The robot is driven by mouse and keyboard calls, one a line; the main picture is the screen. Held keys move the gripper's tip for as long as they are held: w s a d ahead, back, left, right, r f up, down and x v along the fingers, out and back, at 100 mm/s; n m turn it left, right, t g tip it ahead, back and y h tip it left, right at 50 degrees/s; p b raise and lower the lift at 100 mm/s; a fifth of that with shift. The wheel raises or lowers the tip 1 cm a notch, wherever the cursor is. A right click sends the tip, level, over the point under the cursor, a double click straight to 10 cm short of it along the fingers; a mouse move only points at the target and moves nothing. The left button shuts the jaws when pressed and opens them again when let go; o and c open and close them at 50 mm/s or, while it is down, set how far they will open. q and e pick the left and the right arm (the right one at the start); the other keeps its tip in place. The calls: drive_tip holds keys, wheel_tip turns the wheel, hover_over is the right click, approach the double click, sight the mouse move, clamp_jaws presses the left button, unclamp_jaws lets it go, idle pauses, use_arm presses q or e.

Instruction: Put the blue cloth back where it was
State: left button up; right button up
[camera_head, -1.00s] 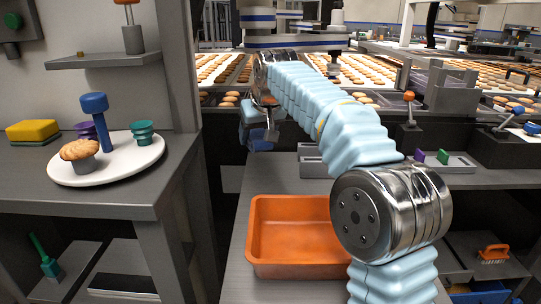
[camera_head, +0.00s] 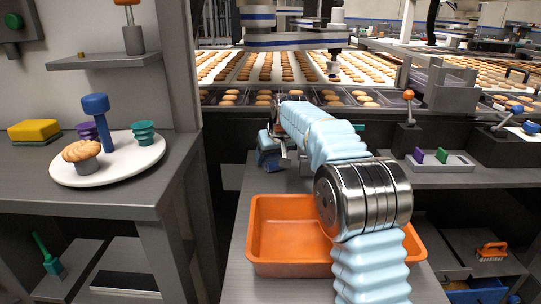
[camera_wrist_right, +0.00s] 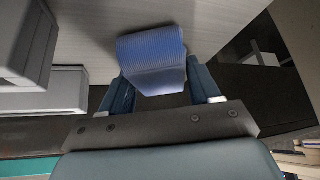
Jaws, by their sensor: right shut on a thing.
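The blue cloth (camera_wrist_right: 152,52) is ribbed and hangs between the fingers of my right gripper (camera_wrist_right: 156,78) in the right wrist view. The gripper is shut on it, with the grey counter surface beyond the cloth. In the head view my right gripper (camera_head: 276,144) is over the far left part of the grey counter (camera_head: 238,262), behind the orange tray (camera_head: 290,269). The cloth shows there only as a small blue patch (camera_head: 268,161), partly hidden. I cannot tell whether it touches the counter. My left gripper is not in view.
My right arm crosses above the orange tray, which looks empty where visible. A side table (camera_head: 60,190) at left holds a white plate (camera_head: 75,181) with a muffin and a blue tool. A rack (camera_head: 455,168) with purple and green pieces stands right. Biscuit conveyors run behind.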

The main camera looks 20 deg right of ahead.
drive_tip(key=shift+f, duration=0.1)
drive_tip(key=o, duration=1.1)
drive_tip(key=shift+c, duration=0.2)
drive_tip(key=v, duration=1.2)
